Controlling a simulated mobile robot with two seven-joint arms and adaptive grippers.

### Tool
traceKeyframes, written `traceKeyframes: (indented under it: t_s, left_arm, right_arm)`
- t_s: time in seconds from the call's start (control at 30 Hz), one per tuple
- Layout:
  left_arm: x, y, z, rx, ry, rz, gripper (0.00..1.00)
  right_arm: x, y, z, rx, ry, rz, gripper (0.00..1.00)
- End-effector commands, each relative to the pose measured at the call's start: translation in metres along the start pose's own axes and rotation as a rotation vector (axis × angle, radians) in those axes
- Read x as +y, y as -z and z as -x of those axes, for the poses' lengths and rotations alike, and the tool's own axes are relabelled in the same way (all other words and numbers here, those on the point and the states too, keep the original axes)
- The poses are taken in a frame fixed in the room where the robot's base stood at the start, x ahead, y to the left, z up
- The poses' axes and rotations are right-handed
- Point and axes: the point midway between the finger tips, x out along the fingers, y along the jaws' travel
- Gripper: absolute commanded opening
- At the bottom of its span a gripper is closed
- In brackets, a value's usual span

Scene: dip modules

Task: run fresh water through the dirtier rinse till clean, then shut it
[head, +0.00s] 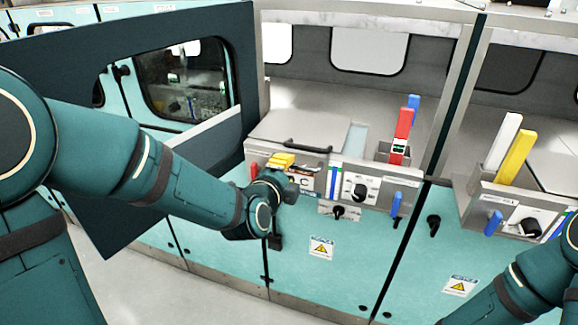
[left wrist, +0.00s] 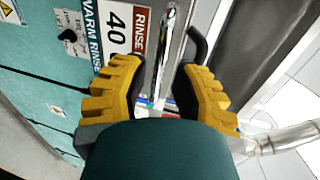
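My left gripper (head: 283,161) is at the front edge of the lidded tank in the left bay. In the left wrist view its yellow fingers (left wrist: 160,66) are spread apart, with nothing visibly gripped. A panel reading "WARM RINSE 40" (left wrist: 116,28) is beside the left finger. The grey lid (head: 290,131) has a black bar handle (head: 308,146). A pale strip (head: 356,138) shows right of it; I cannot tell how clean any water is. Blue levers (head: 397,204) (head: 493,223) are on the fronts of the two bays. My right gripper is outside the view.
Round knobs (head: 360,191) (head: 529,226) and a small black valve (head: 338,212) are on the fronts. A holder has red (head: 404,122) and blue handles; another has white (head: 503,140) and yellow ones (head: 517,157). A dark open panel (head: 225,150) stands behind my left arm.

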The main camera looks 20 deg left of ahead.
Motion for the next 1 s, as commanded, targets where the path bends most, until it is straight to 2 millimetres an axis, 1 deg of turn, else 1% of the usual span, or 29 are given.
traceKeyframes:
  t_s: [0.03,0.1,0.2,0.3,0.8,0.87,0.93,0.97,1.0]
  left_arm:
    - [-0.001,0.000,0.009,0.000,0.001,0.002,0.27]
    - [0.000,0.000,0.019,-0.001,0.001,0.003,0.27]
    - [0.000,0.000,0.029,0.000,0.000,0.001,0.27]
    - [0.001,0.000,0.035,0.000,-0.002,0.001,0.27]
    - [0.002,0.000,0.036,0.000,-0.004,0.003,0.27]
    - [0.007,0.001,0.035,0.003,-0.016,0.018,0.27]
    - [0.021,0.004,0.031,0.010,-0.051,0.066,0.27]
    - [0.030,0.005,0.029,0.014,-0.074,0.097,0.27]
    - [0.044,0.007,0.026,0.017,-0.111,0.151,0.27]
  right_arm:
    - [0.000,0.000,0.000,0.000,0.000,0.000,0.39]
    - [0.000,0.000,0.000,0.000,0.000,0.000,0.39]
    - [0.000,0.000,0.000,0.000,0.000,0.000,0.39]
    - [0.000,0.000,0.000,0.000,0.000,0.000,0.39]
    - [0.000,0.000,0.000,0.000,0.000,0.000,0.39]
    - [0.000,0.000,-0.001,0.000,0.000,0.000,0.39]
    - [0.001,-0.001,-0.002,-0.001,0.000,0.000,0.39]
    - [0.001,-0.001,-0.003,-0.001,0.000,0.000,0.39]
    - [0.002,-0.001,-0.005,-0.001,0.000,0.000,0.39]
